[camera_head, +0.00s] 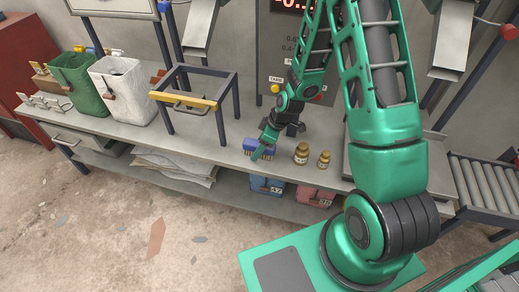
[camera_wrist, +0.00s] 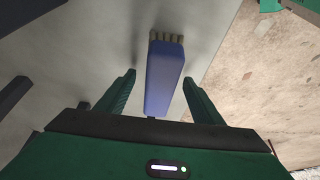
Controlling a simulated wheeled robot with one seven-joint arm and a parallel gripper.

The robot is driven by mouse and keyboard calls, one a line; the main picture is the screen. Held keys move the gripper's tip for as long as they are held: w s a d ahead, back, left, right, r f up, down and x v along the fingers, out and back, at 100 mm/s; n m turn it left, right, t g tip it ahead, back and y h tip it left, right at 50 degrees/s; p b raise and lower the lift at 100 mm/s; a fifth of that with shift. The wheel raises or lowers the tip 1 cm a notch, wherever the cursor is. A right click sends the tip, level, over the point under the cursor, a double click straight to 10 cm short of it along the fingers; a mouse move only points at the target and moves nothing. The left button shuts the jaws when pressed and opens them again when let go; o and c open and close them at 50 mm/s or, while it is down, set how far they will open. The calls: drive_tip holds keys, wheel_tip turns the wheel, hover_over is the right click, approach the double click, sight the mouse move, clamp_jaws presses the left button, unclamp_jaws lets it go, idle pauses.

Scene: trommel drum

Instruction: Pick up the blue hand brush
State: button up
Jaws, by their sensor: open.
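The blue hand brush (camera_head: 262,148) lies on the grey bench top near its front edge, with my gripper (camera_head: 266,142) right over it. In the wrist view the brush (camera_wrist: 164,78) has a blue body and pale bristles at its far end. My gripper (camera_wrist: 158,92) is open, with one green finger on each side of the brush's body. Gaps show between the fingers and the brush. In the head view my gripper hides part of the brush.
Two small brown bottles (camera_head: 302,154) stand just right of the brush. A dark frame with a yellow bar (camera_head: 183,101) stands to the left, beyond it white (camera_head: 117,88) and green (camera_head: 77,83) containers. Blue (camera_head: 265,186) and red (camera_head: 315,195) bins sit on the lower shelf.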

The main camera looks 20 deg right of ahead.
sight(256, 143)
drive_tip(key=shift+f, duration=0.25)
idle(0.4)
drive_tip(key=c, duration=1.3)
drive_tip(key=shift+r, duration=0.15)
drive_tip(key=shift+w+r, duration=0.1)
drive_tip(key=shift+r, duration=0.4)
wheel_tip(256, 143, up, 4)
drive_tip(key=shift+a+f, duration=0.1)
drive_tip(key=s+a+r, duration=0.2)
drive_tip(key=a, duration=0.1)
drive_tip(key=s+a+r, duration=0.2)
drive_tip(key=a, duration=0.1)
drive_tip(key=s+a+r, duration=0.1)
drive_tip(key=a+r, duration=0.1)
drive_tip(key=a, duration=0.2)
drive_tip(key=shift+s+r, duration=0.25)
drive_tip(key=shift+s, duration=0.15)
